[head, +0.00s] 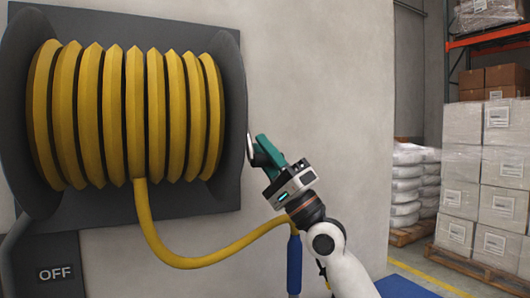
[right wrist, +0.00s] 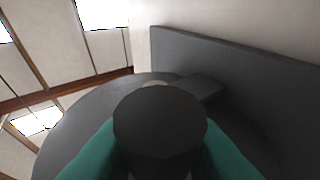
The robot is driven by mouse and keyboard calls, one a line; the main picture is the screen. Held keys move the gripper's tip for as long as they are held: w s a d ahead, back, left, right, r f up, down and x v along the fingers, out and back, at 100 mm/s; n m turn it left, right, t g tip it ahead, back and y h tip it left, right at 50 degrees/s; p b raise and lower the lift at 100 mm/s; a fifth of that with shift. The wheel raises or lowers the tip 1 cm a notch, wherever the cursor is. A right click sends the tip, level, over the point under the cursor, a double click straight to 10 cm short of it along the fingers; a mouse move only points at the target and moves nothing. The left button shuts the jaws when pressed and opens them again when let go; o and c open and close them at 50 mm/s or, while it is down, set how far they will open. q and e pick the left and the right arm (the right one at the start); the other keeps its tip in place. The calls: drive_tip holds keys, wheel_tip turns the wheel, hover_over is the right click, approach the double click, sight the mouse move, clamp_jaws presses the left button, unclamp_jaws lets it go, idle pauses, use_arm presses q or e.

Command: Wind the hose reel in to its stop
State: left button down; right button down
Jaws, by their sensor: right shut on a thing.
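The hose reel (head: 242,85) is mounted on the wall at the left of the head view, with dark round end plates. Several turns of yellow hose (head: 115,115) are wound on its drum. A loose length hangs from the drum, sags and runs right behind my right arm. A blue nozzle (head: 294,265) hangs beside that arm. My right gripper (head: 262,152), with teal fingers, is at the reel's right end plate. In the right wrist view its fingers are shut on the round dark crank handle (right wrist: 160,118). My left gripper is not in view.
Bare wall (head: 320,70) is to the right. Farther right stand pallets of white sacks (head: 408,185) and wrapped boxes (head: 485,170), beside an orange rack (head: 480,38). A blue surface (head: 405,288) shows at the bottom.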

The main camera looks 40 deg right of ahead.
drive_tip(key=shift+w+f, duration=0.1)
drive_tip(key=shift+f, duration=0.05)
drive_tip(key=c, duration=1.4)
unclamp_jaws()
drive_tip(key=shift+c, duration=0.2)
drive_tip(key=shift+o, duration=1.2)
drive_tip(key=shift+w, duration=0.15)
